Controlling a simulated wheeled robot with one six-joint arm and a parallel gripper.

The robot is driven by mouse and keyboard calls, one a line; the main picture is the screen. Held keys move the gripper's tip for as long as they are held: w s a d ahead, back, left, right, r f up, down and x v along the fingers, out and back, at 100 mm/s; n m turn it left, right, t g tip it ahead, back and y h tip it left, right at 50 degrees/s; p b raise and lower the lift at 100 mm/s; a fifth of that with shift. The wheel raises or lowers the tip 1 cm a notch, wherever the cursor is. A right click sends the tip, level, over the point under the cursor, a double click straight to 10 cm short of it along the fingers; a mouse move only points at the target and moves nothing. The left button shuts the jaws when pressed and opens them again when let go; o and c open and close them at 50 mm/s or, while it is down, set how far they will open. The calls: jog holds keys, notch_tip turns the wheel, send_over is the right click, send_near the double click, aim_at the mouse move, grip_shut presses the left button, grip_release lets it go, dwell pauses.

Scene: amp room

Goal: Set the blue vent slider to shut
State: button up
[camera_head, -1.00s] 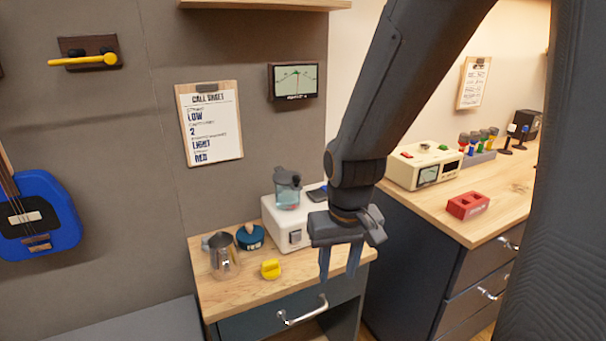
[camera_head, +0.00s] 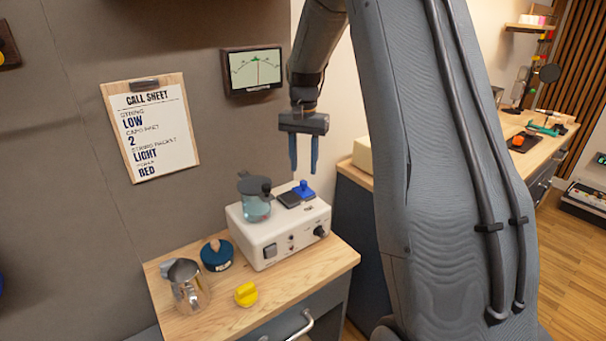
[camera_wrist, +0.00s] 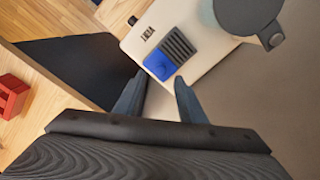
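The blue vent slider (camera_head: 303,190) sits on top of a white box-shaped unit (camera_head: 262,246), at its back right, beside a dark slatted grille (camera_head: 288,200). In the wrist view the blue slider (camera_wrist: 160,64) lies against one end of the dark grille (camera_wrist: 179,46), leaving the slats uncovered. My gripper (camera_head: 303,172) hangs fingers down above and behind the slider. Its two fingers are apart with nothing between them. In the wrist view the fingertips of my gripper (camera_wrist: 160,80) point toward the slider, one on each side of it. I cannot tell the exact gap to it.
A clear jug with a dark lid (camera_head: 256,198) stands on the unit close to the grille. A metal pitcher (camera_head: 187,286), a dark blue round item (camera_head: 216,255) and a yellow knob-like piece (camera_head: 246,294) stand on the wooden top (camera_head: 310,278). A wall display (camera_head: 253,71) hangs behind.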

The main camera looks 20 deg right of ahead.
aim_at(304, 181)
jog(key=shift+f+p, duration=0.65)
jog(key=shift+f, duration=1.75)
grip_shut()
